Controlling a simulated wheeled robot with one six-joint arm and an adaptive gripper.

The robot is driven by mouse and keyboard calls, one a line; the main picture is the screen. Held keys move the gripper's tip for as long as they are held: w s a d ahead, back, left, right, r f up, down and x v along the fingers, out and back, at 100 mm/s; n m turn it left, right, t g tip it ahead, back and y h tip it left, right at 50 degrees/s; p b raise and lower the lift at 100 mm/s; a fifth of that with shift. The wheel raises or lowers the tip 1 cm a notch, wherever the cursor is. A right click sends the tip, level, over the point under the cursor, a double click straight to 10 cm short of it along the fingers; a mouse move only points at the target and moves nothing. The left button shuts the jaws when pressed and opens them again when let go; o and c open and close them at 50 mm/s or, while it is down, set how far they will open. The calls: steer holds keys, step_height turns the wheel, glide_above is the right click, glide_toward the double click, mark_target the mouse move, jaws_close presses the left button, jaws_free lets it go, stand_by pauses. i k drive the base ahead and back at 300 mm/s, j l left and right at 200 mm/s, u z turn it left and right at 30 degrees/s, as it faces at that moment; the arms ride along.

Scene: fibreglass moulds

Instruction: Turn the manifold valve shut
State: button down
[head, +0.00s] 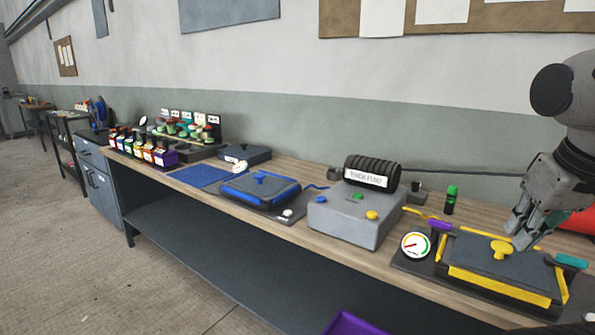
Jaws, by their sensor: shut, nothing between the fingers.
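My gripper (522,240) is at the right, pointing down, shut and empty. It is just right of a yellow T-shaped knob (502,249) on the dark lid of a yellow-edged mould (495,283); I cannot tell whether they touch. A purple piece (440,225) sits at that mould's back left corner and a teal piece (571,261) at its right. A round gauge (415,245) stands at its left. A grey pump box (352,220) with a black ribbed cylinder (372,171) is further left. No part is clearly labelled as the manifold valve.
A blue mould (258,190) with a blue knob lies left of the pump. A green-capped bottle (450,200) stands behind the gauge. A red object (580,221) is partly hidden behind my gripper. Coloured bottles (145,146) and a labelled rack (190,128) stand at the far left.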

mark_target(415, 185)
steer(key=z, duration=0.35)
steer(key=i+j+z, duration=0.1)
steer(key=j+z, duration=0.35)
steer(key=i+j+z, duration=0.1)
steer(key=j+z, duration=0.5)
steer(key=j, duration=0.55)
steer(key=j+z, duration=0.15)
steer(key=j, duration=0.55)
steer(key=k+j+z, duration=0.15)
steer(key=j, duration=1.05)
steer(key=k+j, duration=0.1)
steer(key=j, duration=0.45)
steer(key=l+u, duration=0.2)
steer(key=l, duration=0.45)
steer(key=i+l+u, duration=0.2)
steer(key=l, duration=0.45)
steer(key=k+l+u, duration=0.2)
steer(key=l, duration=0.45)
steer(key=l+u, duration=0.2)
steer(key=l, duration=0.45)
steer(key=k+l+u, duration=0.2)
steer(key=l, duration=0.45)
steer(key=i+j+z, duration=0.15)
steer(key=i+j, duration=0.2)
